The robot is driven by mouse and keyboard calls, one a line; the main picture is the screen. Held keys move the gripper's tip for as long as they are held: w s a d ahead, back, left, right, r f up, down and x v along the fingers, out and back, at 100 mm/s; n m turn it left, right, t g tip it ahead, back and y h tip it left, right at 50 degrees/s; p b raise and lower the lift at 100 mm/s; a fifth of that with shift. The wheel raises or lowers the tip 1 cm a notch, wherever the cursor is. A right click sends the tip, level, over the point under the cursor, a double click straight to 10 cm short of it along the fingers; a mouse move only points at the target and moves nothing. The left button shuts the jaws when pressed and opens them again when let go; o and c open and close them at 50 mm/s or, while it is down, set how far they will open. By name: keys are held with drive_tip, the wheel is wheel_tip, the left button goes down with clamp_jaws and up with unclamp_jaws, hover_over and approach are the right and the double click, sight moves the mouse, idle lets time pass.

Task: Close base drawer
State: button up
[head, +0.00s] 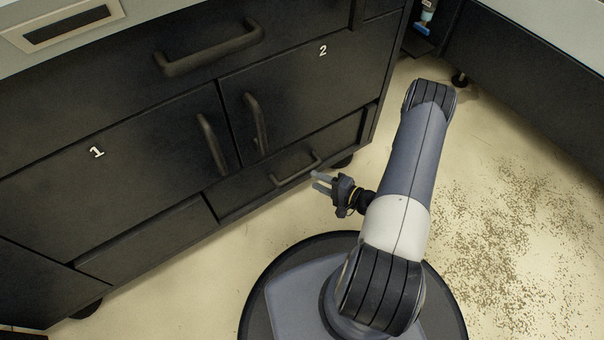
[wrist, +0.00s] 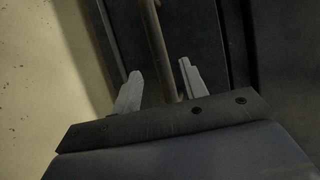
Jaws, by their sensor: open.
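The base drawer (head: 338,143) is the low dark front under door 2, at the bottom of the cabinet. Its bar handle (head: 297,172) runs along the front. I cannot tell from the head view whether the drawer stands a little out. My gripper (head: 317,180) is open beside the right end of the handle, its fingers pointing left. In the wrist view, the handle bar (wrist: 156,40) runs between the two spread grey fingers of my gripper (wrist: 160,68), with gaps on both sides. No grip on it shows.
Doors marked 1 (head: 120,170) and 2 (head: 310,80) look closed above. A caster (head: 343,161) stands under the cabinet's right corner. Dark speckles (head: 510,235) cover the pale floor at right. Another dark unit (head: 540,90) stands at upper right. Floor before the cabinet is clear.

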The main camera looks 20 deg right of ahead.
sight(301, 174)
drive_tip(key=shift+b+x, duration=0.95)
drive_tip(key=shift+x, duration=2.55)
clamp_jaws()
